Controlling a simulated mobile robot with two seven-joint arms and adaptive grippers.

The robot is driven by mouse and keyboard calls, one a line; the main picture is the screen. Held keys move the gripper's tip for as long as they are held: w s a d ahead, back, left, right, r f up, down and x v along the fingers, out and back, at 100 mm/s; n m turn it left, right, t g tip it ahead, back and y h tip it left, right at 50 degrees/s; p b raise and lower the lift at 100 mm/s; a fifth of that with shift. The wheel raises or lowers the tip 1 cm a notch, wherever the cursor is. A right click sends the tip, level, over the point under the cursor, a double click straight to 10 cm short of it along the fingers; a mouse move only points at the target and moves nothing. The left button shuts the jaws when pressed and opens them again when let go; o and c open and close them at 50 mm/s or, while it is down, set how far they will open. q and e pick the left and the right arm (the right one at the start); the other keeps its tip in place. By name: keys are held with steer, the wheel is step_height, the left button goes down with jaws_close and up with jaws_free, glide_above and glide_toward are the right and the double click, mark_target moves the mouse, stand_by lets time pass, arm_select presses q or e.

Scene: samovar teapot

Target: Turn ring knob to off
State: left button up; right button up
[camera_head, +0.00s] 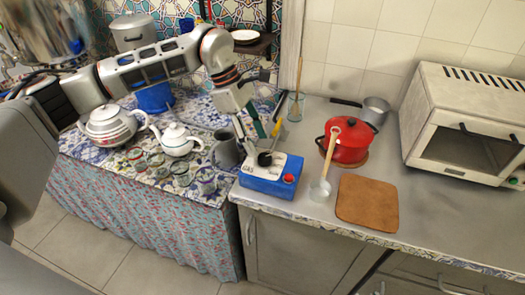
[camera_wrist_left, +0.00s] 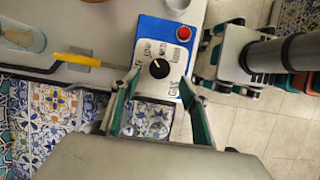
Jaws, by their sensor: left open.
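A blue box with a white top (camera_head: 271,179) marked GAS stands at the left end of the grey counter. Its round black knob (camera_wrist_left: 159,68) is in the middle of the white face in the wrist view, with small printed labels around it. I cannot tell surely which label it points to. My left gripper (camera_wrist_left: 160,84) is open and empty, its two green-padded fingers apart on either side just short of the knob. In the head view the left gripper (camera_head: 262,146) hangs over the box and partly hides the knob.
A red button (camera_head: 289,179) is at the box's right end. A dark jug (camera_head: 226,151) and teapots stand left. A yellow-handled tool (camera_wrist_left: 78,60) lies beside the box.

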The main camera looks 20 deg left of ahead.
mark_target(264, 157)
arm_select(q)
steer(key=shift+x, duration=2.6)
steer(key=c, duration=1.1)
